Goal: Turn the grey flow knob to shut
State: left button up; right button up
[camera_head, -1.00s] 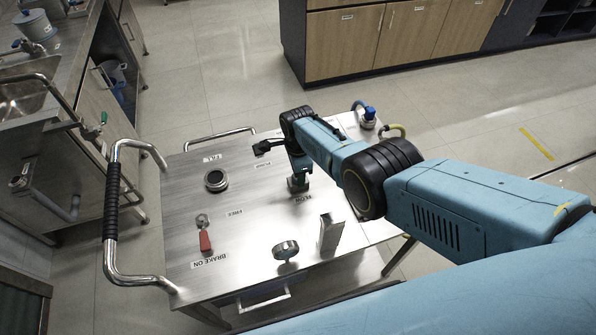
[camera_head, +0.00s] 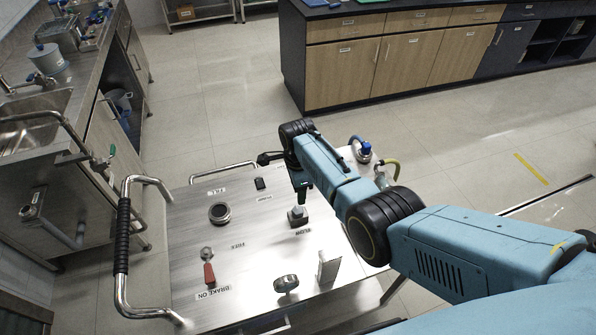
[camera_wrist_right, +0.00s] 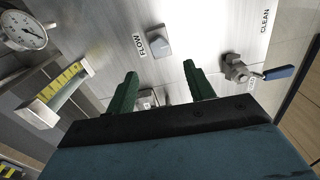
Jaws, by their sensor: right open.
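The grey flow knob (camera_head: 297,216) stands on the steel panel beside the FLOW label. It is a small blocky knob, and it shows in the right wrist view (camera_wrist_right: 159,40) just right of that label. My right gripper (camera_head: 304,194) is above the knob in the head view, apart from it. In the wrist view its two green fingers (camera_wrist_right: 162,88) are spread wide with nothing between them, and the knob lies beyond the fingertips. My left gripper is not in view.
The panel carries a red lever (camera_head: 209,273), a round black-rimmed port (camera_head: 220,213), a metal knob (camera_head: 286,284) and an upright plate (camera_head: 328,267). A blue-handled valve (camera_wrist_right: 240,70) and a gauge (camera_wrist_right: 22,30) flank the knob. A cart handle (camera_head: 124,235) rises at left.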

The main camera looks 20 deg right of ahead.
notch_tip(320, 180, up, 4)
jog(key=shift+f+p, duration=0.15)
jog(key=shift+p, duration=0.15)
